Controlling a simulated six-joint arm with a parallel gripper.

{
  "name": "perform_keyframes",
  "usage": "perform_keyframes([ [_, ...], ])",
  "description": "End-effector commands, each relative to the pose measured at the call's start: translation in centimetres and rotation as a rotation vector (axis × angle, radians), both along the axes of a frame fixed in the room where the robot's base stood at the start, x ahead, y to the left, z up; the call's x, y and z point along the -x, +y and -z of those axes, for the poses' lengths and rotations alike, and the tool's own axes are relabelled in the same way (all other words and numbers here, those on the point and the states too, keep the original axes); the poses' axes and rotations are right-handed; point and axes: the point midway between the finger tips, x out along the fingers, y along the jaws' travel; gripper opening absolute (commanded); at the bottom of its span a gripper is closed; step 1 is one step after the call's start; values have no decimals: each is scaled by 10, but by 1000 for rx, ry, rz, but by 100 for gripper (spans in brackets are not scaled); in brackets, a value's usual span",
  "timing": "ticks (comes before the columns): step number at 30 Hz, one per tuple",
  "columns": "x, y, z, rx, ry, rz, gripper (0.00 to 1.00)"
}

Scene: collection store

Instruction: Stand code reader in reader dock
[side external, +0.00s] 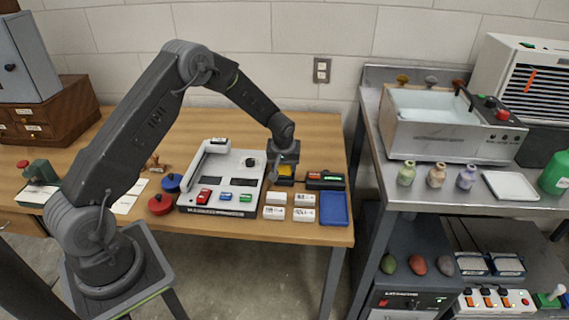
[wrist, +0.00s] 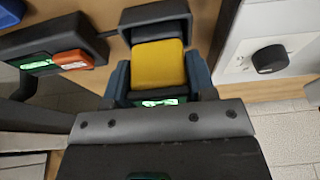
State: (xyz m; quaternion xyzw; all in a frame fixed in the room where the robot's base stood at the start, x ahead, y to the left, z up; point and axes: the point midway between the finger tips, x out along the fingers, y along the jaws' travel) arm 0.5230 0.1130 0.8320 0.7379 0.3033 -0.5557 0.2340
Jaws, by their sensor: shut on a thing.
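My gripper (side external: 285,158) points down at the back right of the wooden table. It is shut on a yellow block-like body (side external: 285,170), which I take to be the code reader. In the wrist view the yellow body (wrist: 158,66) sits between the two dark blue fingers (wrist: 160,82). A dark grey rim (wrist: 154,17) borders its far side, and a small lit green label shows at its near end. The dark part below the yellow body in the side view may be the reader dock; I cannot tell whether the reader is seated in it. Its lower end is hidden.
A black unit (side external: 325,181) with orange and green labels stands close to the right; it also shows in the wrist view (wrist: 95,42). A white machine (side external: 226,165) with a dark knob stands left. Several white boxes (side external: 303,214) and a blue tray (side external: 334,209) lie in front.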

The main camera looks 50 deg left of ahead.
Motion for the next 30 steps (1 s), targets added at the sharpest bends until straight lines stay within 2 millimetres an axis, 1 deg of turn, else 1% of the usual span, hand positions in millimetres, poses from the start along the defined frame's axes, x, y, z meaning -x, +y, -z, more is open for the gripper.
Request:
perform_keyframes([
  [3,0,0,2,-1,-1,0,36],
  [4,0,0,2,0,-1,0,53],
  [7,0,0,2,-1,-1,0,62],
  [13,0,0,2,0,0,0,62],
  [16,0,-1,-1,-1,-1,1,62],
  [30,8,-7,-36,0,0,1,62],
])
